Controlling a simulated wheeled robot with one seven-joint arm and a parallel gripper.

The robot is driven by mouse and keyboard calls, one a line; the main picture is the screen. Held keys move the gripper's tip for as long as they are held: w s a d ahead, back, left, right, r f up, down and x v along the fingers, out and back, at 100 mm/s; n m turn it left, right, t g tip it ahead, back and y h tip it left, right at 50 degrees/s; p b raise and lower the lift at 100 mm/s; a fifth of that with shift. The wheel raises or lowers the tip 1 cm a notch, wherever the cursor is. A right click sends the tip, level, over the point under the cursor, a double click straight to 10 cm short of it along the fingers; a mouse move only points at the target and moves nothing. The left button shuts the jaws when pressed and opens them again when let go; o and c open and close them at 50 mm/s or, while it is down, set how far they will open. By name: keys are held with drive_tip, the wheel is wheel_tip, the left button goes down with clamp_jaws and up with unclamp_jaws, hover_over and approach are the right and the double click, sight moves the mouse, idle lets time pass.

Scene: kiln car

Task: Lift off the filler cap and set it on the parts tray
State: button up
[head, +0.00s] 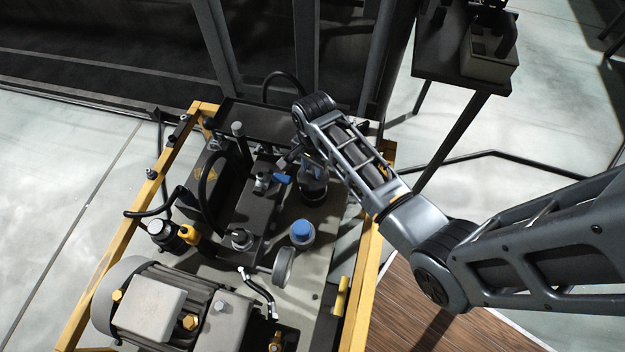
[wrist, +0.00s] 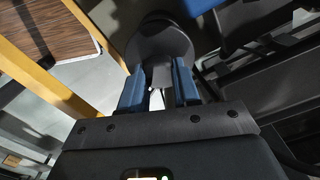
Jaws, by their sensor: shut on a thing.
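The filler cap (wrist: 160,42) shows in the wrist view as a dark round disc with a grey upright part between my fingers. My gripper (wrist: 158,78) has its two blue fingers closed on that part. In the head view my gripper (head: 313,170) points down over the right rear of the power unit, partly covered by my own wrist. The cap is a dark round shape (head: 314,191) just below the fingers there. Whether it sits on its neck or is clear of it, I cannot tell. A dark shallow tray (head: 228,113) at the unit's back may be the parts tray.
A blue-topped fitting (head: 302,230) and a gauge (head: 284,266) stand in front of my gripper. A blue lever (head: 282,178) is close on its left. A motor (head: 150,305) fills the front left. A yellow frame (head: 365,290) edges the unit. A dark stand (head: 450,60) is at upper right.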

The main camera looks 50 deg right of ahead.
sight(313, 168)
drive_tip(key=shift+r, duration=0.25)
drive_tip(key=shift+r+p, duration=4.1)
drive_tip(key=shift+p, duration=0.2)
drive_tip(key=shift+w+f, duration=0.1)
